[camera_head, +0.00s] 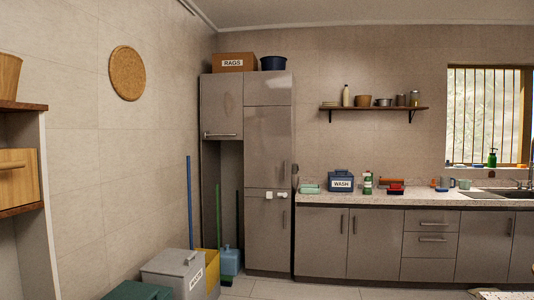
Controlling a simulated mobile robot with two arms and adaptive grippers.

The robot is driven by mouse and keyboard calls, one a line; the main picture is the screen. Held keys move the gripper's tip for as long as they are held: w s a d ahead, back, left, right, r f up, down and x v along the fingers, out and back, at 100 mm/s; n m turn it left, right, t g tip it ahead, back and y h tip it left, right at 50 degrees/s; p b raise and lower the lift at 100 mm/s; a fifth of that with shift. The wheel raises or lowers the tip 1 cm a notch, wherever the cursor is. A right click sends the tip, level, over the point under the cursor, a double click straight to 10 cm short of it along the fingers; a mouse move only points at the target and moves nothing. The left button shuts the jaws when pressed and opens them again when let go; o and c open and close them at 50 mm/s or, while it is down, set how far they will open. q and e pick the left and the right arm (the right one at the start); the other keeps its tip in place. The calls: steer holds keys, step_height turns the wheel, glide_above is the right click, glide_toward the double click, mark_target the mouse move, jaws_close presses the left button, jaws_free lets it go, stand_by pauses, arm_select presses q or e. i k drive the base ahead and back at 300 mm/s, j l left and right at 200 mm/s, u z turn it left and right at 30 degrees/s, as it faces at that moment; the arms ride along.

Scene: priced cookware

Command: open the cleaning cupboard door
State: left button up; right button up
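A tall grey-brown cupboard (268,130) stands left of the middle, against the back wall, and its doors look shut. I cannot tell which door is the cleaning cupboard door. The right column has a middle door with a vertical handle (284,168) near its right edge. The lower door (262,235) below it also has a vertical handle (284,218). Two small white fittings (276,195) sit near the seam between these doors. The upper left door (221,104) has a horizontal handle (220,135). Neither of my grippers is in view.
An open niche below the upper left door holds brooms. A grey bin (172,272), a yellow container (210,268) and a blue bucket (229,262) stand before it. A counter (400,201) runs right. Floor (290,290) before the right column looks clear.

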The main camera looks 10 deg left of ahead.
mark_target(267, 130)
steer(key=i, duration=4)
